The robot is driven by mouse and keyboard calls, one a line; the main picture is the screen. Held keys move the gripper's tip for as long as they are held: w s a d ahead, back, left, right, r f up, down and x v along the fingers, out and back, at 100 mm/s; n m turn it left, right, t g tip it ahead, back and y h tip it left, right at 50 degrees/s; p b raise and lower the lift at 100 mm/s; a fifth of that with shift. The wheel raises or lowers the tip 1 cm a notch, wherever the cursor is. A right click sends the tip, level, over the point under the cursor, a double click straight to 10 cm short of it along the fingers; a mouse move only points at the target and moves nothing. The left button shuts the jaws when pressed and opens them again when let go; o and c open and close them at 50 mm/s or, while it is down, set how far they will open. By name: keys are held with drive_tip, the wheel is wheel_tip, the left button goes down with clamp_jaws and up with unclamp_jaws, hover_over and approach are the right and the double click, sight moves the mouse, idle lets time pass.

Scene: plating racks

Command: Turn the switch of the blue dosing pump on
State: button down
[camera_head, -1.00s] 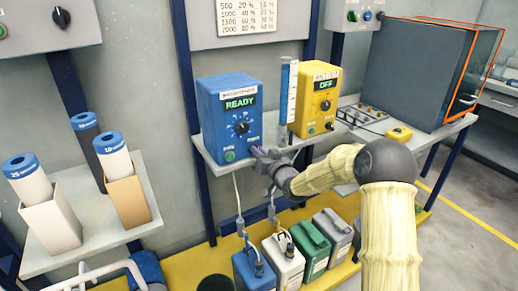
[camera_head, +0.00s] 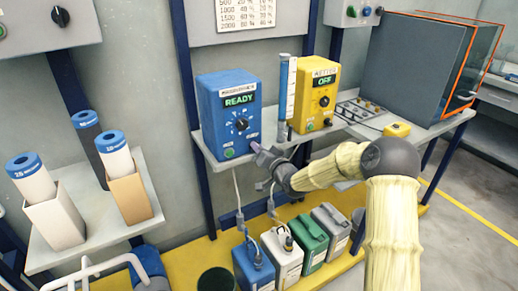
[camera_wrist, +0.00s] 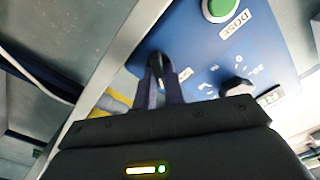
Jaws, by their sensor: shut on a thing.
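The blue dosing pump (camera_head: 208,126) stands on a grey wall shelf, and its display reads READY. Its front also carries a black dial knob (camera_head: 241,124) and a green button (camera_head: 229,153). My gripper (camera_head: 257,149) is at the lower right corner of the pump's front. In the wrist view, my gripper (camera_wrist: 161,68) has its dark fingers close together, shut on a small black switch (camera_wrist: 157,60) at the pump's edge. The fingers hide most of the switch, so its position cannot be told. The dial knob (camera_wrist: 237,87) and the green button (camera_wrist: 220,7) are apart from the fingers.
A yellow pump (camera_head: 329,76) with display OFF stands to the right, beyond a clear graduated tube (camera_head: 291,90). Several canisters (camera_head: 306,243) stand below the shelf (camera_head: 270,140). A large grey cabinet (camera_head: 412,70) is at the right.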

drive_tip(key=c, duration=1.5)
unclamp_jaws()
drive_tip(key=shift+s+d, duration=0.1)
drive_tip(key=shift+s, duration=0.05)
drive_tip(key=p+v, duration=0.1)
drive_tip(key=v, duration=1.6)
drive_tip(key=shift+d, duration=0.1)
drive_tip(key=shift+f, duration=0.1)
